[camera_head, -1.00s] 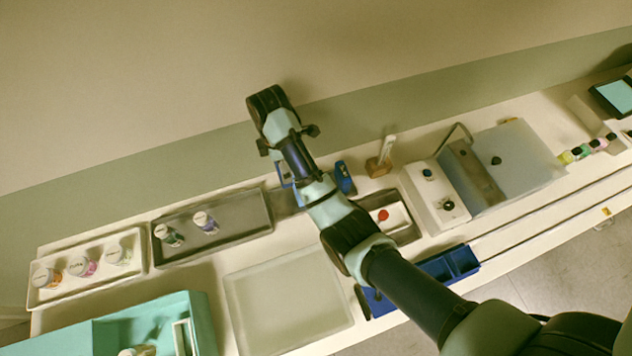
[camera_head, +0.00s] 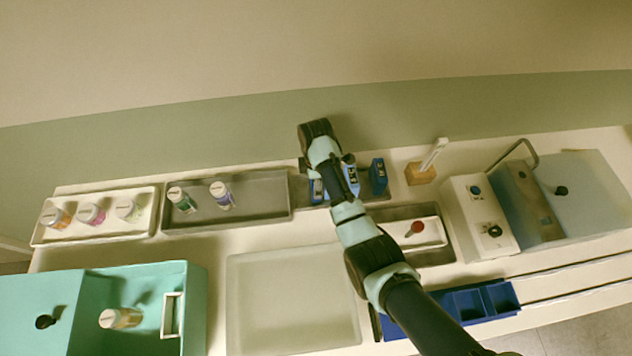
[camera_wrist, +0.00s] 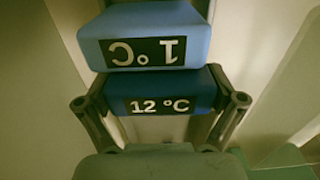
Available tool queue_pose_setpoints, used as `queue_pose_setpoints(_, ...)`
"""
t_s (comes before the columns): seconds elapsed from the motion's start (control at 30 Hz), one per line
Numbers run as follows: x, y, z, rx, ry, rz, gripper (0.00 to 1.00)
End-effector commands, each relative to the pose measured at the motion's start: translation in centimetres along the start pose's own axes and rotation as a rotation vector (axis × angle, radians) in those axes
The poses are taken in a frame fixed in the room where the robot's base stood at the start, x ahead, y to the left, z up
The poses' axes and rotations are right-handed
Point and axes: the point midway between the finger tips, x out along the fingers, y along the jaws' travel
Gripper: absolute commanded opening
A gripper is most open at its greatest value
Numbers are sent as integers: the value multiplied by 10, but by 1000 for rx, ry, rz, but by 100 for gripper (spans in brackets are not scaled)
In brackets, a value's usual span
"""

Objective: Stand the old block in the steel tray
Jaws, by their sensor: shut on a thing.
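In the wrist view, my gripper (camera_wrist: 160,102) is shut on a dark blue block (camera_wrist: 160,84) labelled "12 °C", with one finger on each side. A lighter blue block (camera_wrist: 145,30) with an upside-down, partly readable label is just beyond it, close or touching. In the head view, blue blocks show beside my arm (camera_head: 316,190), (camera_head: 351,178), (camera_head: 378,176); my gripper's tips are hidden there and I cannot tell which block is held. The long grey steel tray (camera_head: 260,205) lies left of the blocks and holds two labelled bottles at its left end (camera_head: 181,199), (camera_head: 221,194).
A white tray (camera_head: 95,232) with three bottles is far left. A teal box (camera_head: 150,285) and a pale mat (camera_head: 290,300) are in front. On the right are a wooden stand (camera_head: 420,173), a small grey tray (camera_head: 440,256) with a red-knobbed item, and a white device (camera_head: 478,220).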

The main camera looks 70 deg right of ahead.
Motion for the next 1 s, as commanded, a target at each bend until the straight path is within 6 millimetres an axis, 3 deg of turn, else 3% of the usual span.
queue_pose_setpoints(0.07, 10, 0, 0, 0, 0, 1, 45)
queue_pose_setpoints(0.37, 12, 0, 0, 0, 0, 2, 45)
queue_pose_setpoints(0.4, 13, 0, 0, 0, 0, 1, 95)
queue_pose_setpoints(0.43, 12, 0, 0, 0, 0, 1, 100)
queue_pose_setpoints(0.8, 9, 0, 0, 0, 0, 2, 100)
queue_pose_setpoints(1.0, -30, 1, 0, 0, 1, 5, 100)
